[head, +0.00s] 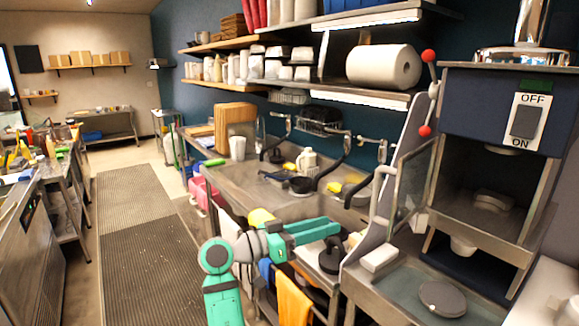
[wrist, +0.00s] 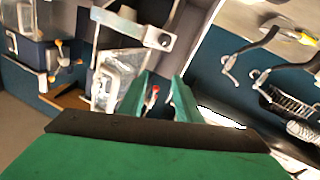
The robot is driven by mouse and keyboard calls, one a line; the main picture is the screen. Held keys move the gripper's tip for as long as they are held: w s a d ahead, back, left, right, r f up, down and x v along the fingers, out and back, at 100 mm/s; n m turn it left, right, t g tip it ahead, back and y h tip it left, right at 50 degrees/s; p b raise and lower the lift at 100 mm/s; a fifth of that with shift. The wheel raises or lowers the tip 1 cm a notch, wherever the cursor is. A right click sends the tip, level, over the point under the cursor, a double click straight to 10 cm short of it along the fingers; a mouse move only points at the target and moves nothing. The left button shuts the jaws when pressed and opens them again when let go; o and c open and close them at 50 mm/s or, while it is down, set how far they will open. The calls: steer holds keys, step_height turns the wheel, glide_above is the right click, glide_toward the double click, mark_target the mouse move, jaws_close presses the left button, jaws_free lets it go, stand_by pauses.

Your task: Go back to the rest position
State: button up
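My gripper (head: 335,228) is green and sits at the lower middle of the head view, at the end of my green and white arm, with its fingers pointing right. It is in front of the steel sink counter (head: 243,180), near the tall machine. In the wrist view my gripper (wrist: 163,82) shows two green fingers standing apart. I see nothing held between them; a red lever knob (wrist: 154,91) shows in the background through the gap. The task line names no object.
A dark machine with an OFF/ON switch (head: 525,121) and a red-knobbed lever (head: 429,56) stands at the right. Shelves (head: 375,15) with a paper roll (head: 383,66) hang above the sinks. A floor mat (head: 135,225) lies in the aisle at the left, clear of large objects.

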steer(key=s+a+f+n+t+y, duration=0.1)
steer(key=s+f+n+t+y, duration=0.3)
steer(key=f, duration=1.2)
steer(key=s+a+f+n+t+y, duration=0.1)
steer(key=a+f+n+t+y, duration=0.4)
steer(key=f, duration=1.2)
steer(key=s+d+f+n+g+y, duration=0.1)
steer(key=s+f+n+g+y, duration=0.2)
steer(key=s+f, duration=0.6)
steer(key=s+a+f+n+t+y, duration=0.1)
steer(key=s+a+f+y, duration=0.1)
steer(key=s, duration=0.8)
steer(key=s+a+f+n+y, duration=0.1)
steer(key=s+f+y, duration=0.1)
steer(key=s, duration=0.7)
steer(key=s+r+m, duration=0.1)
steer(key=s+r, duration=0.4)
steer(key=s, duration=0.4)
steer(key=s+r+m+t+y, duration=0.1)
steer(key=s+r+m, duration=0.1)
steer(key=s+r, duration=0.3)
steer(key=s, duration=0.4)
steer(key=shift+a+t, duration=0.3)
steer(key=shift+w, duration=0.1)
